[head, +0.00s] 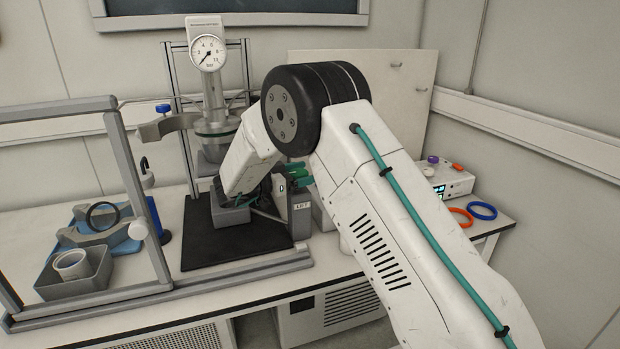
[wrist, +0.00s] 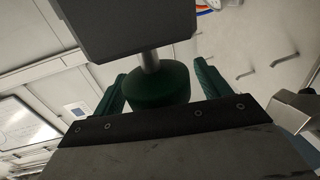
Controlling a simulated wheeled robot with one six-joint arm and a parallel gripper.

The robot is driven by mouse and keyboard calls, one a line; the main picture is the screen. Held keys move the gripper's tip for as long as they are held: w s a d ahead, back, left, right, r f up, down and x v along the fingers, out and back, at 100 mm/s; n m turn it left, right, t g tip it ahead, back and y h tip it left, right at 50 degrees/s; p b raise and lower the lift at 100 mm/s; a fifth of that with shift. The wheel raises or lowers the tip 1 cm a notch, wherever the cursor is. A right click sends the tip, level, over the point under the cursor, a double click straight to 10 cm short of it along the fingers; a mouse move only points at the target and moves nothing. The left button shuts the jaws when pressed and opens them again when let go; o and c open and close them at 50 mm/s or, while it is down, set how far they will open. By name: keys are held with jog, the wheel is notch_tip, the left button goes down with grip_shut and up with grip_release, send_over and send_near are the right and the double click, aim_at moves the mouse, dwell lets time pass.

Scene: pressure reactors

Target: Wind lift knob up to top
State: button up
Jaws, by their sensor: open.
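The lift knob (wrist: 158,87) is a dark green, round knob on a short metal shaft, seen in the wrist view. The shaft runs into a grey block (wrist: 125,25) above it in that picture. My gripper (wrist: 158,86) has one green finger on each side of the knob, with a visible gap at both sides. In the head view my gripper (head: 290,180) is low beside the housing with the LIFT label (head: 302,206). My arm hides part of the lift there, and I cannot make out the knob clearly.
The reactor head with its pressure gauge (head: 208,53) stands behind my arm. A clear-fronted frame (head: 135,180) is at the left, with a grey bin (head: 75,283) behind it. A white control box (head: 447,180) and orange and blue rings (head: 482,211) lie at the right.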

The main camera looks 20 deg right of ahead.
notch_tip(320, 180, up, 3)
jog(key=s+r, duration=0.1)
jog(key=s, duration=1.5)
jog(key=shift+r, duration=0.25)
jog(key=shift+a, duration=0.1)
